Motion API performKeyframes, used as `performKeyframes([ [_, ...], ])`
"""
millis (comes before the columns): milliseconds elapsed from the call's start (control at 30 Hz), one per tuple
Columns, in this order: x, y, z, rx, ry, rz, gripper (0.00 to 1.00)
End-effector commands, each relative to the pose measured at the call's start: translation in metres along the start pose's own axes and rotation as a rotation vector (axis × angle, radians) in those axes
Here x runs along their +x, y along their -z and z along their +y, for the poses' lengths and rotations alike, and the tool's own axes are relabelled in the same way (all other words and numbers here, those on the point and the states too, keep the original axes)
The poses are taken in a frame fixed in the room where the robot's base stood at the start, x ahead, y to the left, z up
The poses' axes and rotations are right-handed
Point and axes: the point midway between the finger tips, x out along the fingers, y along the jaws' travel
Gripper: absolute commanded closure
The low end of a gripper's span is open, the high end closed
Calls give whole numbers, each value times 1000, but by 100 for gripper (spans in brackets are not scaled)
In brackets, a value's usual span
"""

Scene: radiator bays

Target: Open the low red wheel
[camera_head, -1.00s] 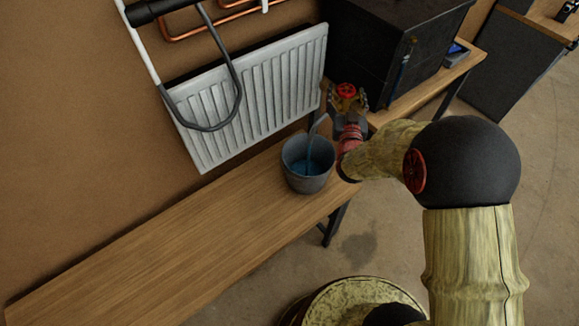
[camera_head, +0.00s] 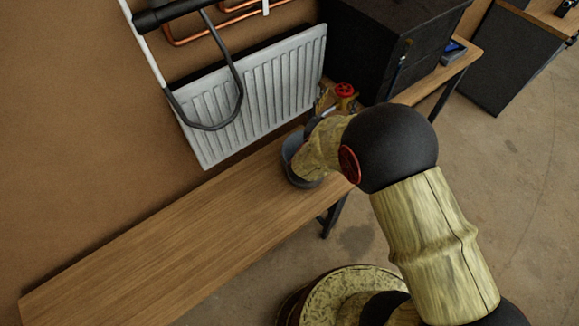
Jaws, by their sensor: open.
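The red wheel (camera_head: 345,90) sits low beside the radiator's right end, on a brass-coloured valve close to the black cabinet. My gripper (camera_head: 326,98) is just left of the wheel, with a yellowish finger showing there. The rest of it is largely hidden behind my own arm. It is open and holds nothing that I can see. I cannot tell whether the finger touches the valve.
The white radiator (camera_head: 255,90) hangs on the brown wall, with a grey hose looped before it. A grey bucket (camera_head: 291,160) on the wooden bench (camera_head: 170,240) is partly covered by my arm. The black cabinet (camera_head: 375,45) stands right of the wheel. The bench's left part is clear.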

Motion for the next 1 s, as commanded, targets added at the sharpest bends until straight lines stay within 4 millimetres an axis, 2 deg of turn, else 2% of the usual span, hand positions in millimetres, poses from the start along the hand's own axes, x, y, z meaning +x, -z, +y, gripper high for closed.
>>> performKeyframes([
  [200, -40, -1, -1, -1, 5, -1, 37],
  [233, -40, -4, -2, 3, 9, -16, 37],
  [433, -43, -38, -16, 24, 68, -141, 37],
  [667, -55, -72, -35, 28, 149, -285, 37],
  [1000, -90, -115, -62, 17, 284, -522, 37],
])
